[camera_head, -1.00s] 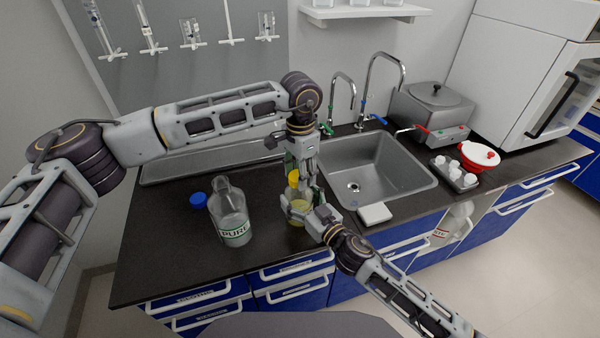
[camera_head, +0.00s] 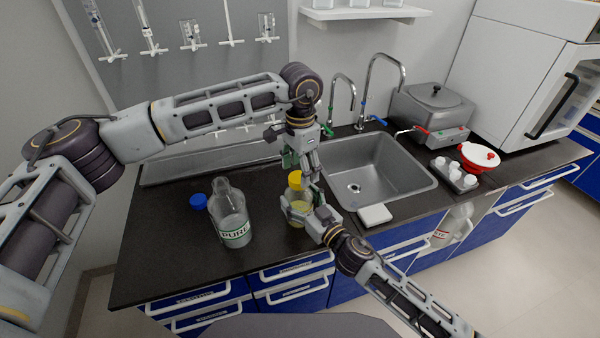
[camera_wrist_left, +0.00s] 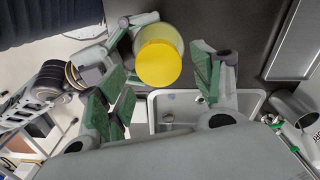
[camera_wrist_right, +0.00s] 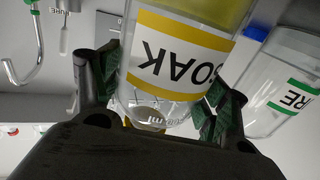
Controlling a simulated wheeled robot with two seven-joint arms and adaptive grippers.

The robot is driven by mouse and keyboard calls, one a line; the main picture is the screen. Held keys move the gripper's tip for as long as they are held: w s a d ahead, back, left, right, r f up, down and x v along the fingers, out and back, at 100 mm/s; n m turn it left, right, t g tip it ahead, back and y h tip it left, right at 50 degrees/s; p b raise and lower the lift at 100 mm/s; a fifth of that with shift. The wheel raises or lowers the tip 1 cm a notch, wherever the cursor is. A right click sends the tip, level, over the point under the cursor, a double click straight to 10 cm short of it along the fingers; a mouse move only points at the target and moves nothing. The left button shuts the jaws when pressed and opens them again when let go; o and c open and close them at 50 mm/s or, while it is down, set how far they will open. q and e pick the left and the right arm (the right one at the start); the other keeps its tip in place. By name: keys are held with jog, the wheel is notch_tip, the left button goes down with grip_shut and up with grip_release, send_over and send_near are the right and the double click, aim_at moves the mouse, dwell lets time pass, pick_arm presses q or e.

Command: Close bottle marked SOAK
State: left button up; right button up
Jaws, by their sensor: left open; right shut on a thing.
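The bottle marked SOAK (camera_head: 299,210) stands on the dark counter left of the sink. Its label reads SOAK upside down in the right wrist view (camera_wrist_right: 182,52). A yellow cap (camera_head: 295,180) sits on its top; the left wrist view shows the cap from above (camera_wrist_left: 158,64). I cannot tell how tightly it sits. My right gripper (camera_head: 308,208) is shut on the bottle's body from the right; its green pads flank the bottle in its wrist view (camera_wrist_right: 160,92). My left gripper (camera_head: 299,164) is open above the cap, pads apart on either side and not touching it.
A clear bottle marked PURE (camera_head: 231,222) stands close on the left, with a blue cap (camera_head: 198,200) lying beside it. The sink (camera_head: 372,172) and its taps are to the right. A white block (camera_head: 375,214) lies at the sink's front edge. The front left counter is clear.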

pick_arm(q)
jog(key=shift+r, duration=1.2)
jog(key=shift+c, duration=0.2)
